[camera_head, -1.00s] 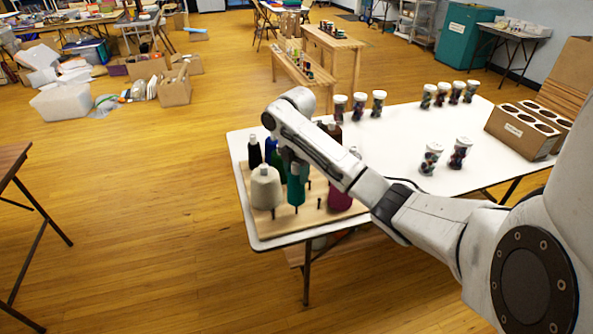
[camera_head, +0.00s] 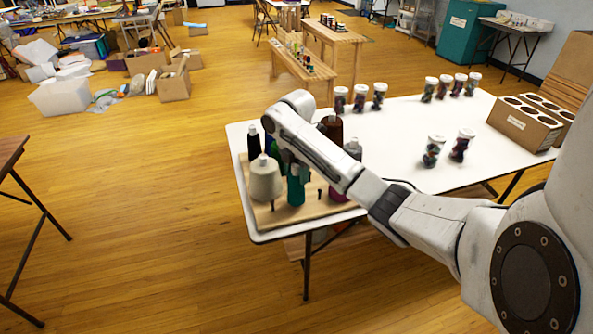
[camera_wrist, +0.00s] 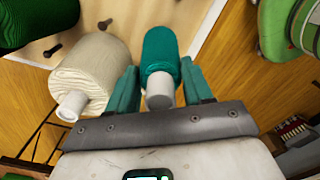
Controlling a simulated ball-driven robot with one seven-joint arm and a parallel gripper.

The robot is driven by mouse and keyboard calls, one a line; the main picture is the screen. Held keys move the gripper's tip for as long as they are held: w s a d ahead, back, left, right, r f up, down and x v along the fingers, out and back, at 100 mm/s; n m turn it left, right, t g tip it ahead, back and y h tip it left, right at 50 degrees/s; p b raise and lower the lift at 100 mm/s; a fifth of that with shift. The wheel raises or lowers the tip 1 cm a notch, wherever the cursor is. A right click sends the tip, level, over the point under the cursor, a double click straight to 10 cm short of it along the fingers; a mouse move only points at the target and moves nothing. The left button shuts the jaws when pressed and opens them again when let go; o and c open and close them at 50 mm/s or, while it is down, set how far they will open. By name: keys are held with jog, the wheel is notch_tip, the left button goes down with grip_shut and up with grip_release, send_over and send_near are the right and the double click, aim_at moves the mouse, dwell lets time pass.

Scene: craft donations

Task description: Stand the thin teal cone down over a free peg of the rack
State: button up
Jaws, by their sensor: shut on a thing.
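The thin teal cone (camera_head: 296,189) stands upright at the front of the wooden rack (camera_head: 318,212). In the wrist view the teal cone (camera_wrist: 160,50) has its pale tip between the fingers of my gripper (camera_wrist: 161,88), which is shut on it. My gripper (camera_head: 293,165) is above the cone in the head view, partly hidden by my arm. The cone's base looks at or close to the board; the peg under it is hidden, and I cannot tell whether the base touches. A bare peg (camera_head: 319,194) shows to its right, another (camera_head: 272,205) near the cream cone.
The cream cone (camera_head: 265,181) stands close on the left. Several jars (camera_head: 433,151) and a cardboard carrier (camera_head: 523,121) are farther right on the white table (camera_head: 400,135).

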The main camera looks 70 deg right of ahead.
jog(key=shift+f+b, duration=0.35)
jog(key=shift+f, duration=0.7)
jog(key=o, duration=1.4)
jog(key=shift+o, duration=0.2)
jog(key=shift+r, duration=0.1)
notch_tip(320, 180, up, 11)
jog(key=p, duration=0.3)
jog(key=shift+f, duration=0.2)
